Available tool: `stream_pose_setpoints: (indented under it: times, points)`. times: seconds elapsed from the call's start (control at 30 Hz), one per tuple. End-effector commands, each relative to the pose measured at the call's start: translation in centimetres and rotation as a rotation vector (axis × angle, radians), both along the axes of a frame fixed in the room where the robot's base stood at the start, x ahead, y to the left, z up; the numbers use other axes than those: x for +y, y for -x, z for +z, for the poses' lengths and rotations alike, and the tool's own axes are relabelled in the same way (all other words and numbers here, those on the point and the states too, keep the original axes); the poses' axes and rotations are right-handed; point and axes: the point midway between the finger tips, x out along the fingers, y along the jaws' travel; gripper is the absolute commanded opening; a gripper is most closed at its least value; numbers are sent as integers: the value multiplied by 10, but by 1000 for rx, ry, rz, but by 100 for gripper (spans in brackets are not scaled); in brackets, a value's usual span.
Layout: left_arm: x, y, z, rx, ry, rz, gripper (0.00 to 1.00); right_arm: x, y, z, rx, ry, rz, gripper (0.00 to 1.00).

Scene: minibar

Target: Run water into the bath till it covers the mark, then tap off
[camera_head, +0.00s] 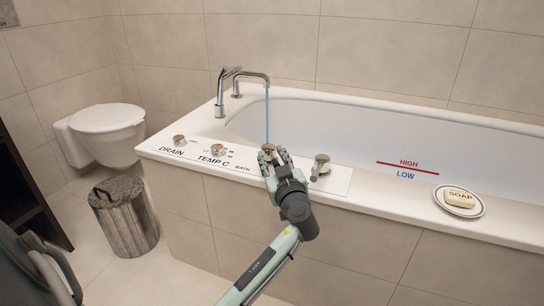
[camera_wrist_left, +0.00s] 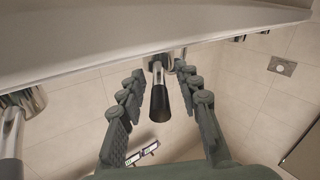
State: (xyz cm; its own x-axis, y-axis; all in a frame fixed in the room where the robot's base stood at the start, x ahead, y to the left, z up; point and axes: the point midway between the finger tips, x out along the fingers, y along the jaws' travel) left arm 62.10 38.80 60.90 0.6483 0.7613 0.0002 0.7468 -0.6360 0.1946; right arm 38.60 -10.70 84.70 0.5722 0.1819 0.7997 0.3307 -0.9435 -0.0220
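I see no water surface near the mark. A thin blue stream (camera_head: 267,118) falls from the curved spout (camera_head: 253,76). My left gripper (camera_head: 275,158) is at the BATH knob (camera_head: 267,148) on the white control panel (camera_head: 338,184). In the left wrist view its fingers (camera_wrist_left: 155,95) are spread on either side of a dark-tipped lever (camera_wrist_left: 159,102), with gaps showing. My right gripper is not in view.
The DRAIN knob (camera_head: 179,140) and TEMP C knob (camera_head: 217,149) are left of my gripper. Another metal knob (camera_head: 321,163) is close on its right. A soap bar (camera_head: 459,197) lies on a dish at the right rim. A bin (camera_head: 125,218) and toilet (camera_head: 108,122) stand left.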

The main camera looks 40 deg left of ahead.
Motion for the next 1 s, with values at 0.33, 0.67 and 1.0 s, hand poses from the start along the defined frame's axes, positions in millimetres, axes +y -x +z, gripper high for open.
stream_pose_setpoints:
  times: [0.33, 0.67, 1.0]
  points:
    - [4, -3, 0, 1, 0, 0, 32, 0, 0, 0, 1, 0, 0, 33]
    - [5, -3, 0, 2, 0, 2, 0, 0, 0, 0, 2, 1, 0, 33]
    - [6, -3, 0, 0, 0, 4, 0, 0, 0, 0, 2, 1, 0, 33]
